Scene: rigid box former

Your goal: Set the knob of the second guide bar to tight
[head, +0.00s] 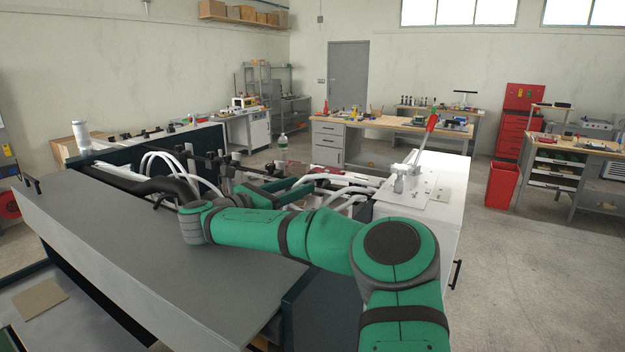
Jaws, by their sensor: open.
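The box former (150,265) fills the left and middle of the head view, with a broad grey panel in front. Dark upright bars and clamps (225,172) stand in its middle, partly behind my green arm. I cannot tell which is the second guide bar, and I cannot make out its knob or that knob's setting. My arm reaches left across the machine, and its far links (265,192) fold back among the bars and white tubes. My gripper's fingers cannot be made out there.
White curved tubes (180,162) and more tubes (340,182) crowd the machine's middle. A white cabinet with a red-handled lever (431,122) stands at its right. A bottle (283,146) shows behind. Workbenches and a red bin (502,186) stand farther back; the floor at right is clear.

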